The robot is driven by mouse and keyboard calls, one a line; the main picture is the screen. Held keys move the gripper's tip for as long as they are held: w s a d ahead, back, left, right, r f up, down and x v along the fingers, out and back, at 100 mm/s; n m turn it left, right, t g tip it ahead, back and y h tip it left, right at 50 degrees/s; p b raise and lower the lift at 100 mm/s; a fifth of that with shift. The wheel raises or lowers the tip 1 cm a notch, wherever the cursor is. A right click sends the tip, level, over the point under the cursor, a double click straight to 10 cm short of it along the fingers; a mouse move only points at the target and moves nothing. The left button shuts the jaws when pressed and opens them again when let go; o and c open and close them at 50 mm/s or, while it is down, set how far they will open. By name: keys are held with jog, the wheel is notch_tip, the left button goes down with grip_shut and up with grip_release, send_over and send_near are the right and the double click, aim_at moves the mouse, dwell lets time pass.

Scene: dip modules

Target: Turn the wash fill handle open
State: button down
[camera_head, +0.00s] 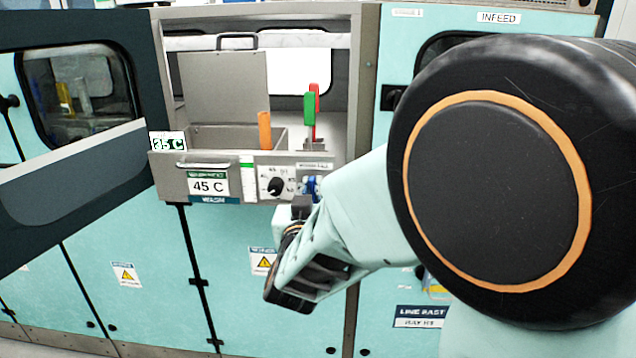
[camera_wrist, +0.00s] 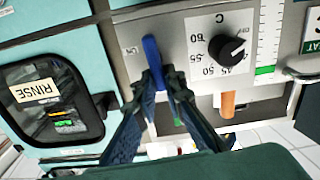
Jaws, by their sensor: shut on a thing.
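The blue handle (camera_wrist: 152,50) is on the grey control panel (camera_wrist: 180,28), beside the black temperature knob (camera_wrist: 228,47). I take it to be the wash fill handle; its label is too small to read. In the wrist view my gripper (camera_wrist: 160,76) has its two dark fingers closed around the handle, one on each side. In the head view a bit of the blue handle (camera_head: 312,185) shows above my gripper (camera_head: 303,204), at the panel's right end. My gripper and arm cover the rest of it there.
A panel marked 45 C (camera_head: 208,186) is left of the knob (camera_head: 275,186). An orange handle (camera_head: 264,130) and a green lever (camera_head: 309,108) with a red one (camera_head: 315,88) stand above it. An open dark door (camera_head: 85,185) fills the left side.

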jog(key=shift+a+f+n+p, duration=0.3)
jog(key=shift+n+p, duration=0.85)
jog(key=shift+n, duration=1.65)
jog(key=shift+a+f+n+p, duration=0.3)
jog(key=shift+n+p, duration=0.8)
jog(key=shift+n, duration=1.7)
jog(key=shift+a+f+n+p, duration=0.3)
jog(key=shift+n+p, duration=0.85)
jog(key=shift+n, duration=1.65)
jog(key=c, duration=2)
grip_release()
jog(key=shift+f, duration=0.1)
